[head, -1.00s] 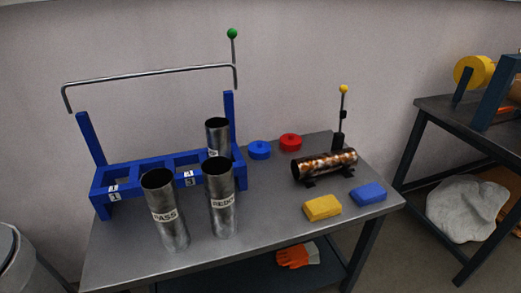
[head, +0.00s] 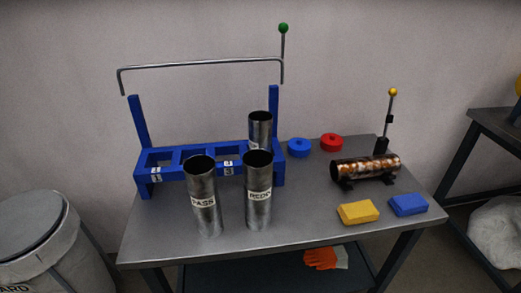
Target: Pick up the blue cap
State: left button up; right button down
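The blue cap (head: 299,148) is a short round piece with a small raised centre. It lies on the grey metal table (head: 290,240) in the head view, just right of the blue rack's right post. The red cap (head: 331,142) lies close to its right, a little further back. Neither of my grippers shows in the head view.
The blue rack (head: 138,122) has one metal tube (head: 260,126) at its right end. The PASS tube (head: 207,215) and the REDO tube (head: 259,205) stand in front. A copper-coloured cylinder (head: 365,169), yellow block (head: 358,212) and blue block (head: 408,205) are at right.

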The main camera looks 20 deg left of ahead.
aim_at(297, 148)
jog(key=z, duration=1.2)
jog(key=i, duration=1.3)
jog(key=u, duration=3)
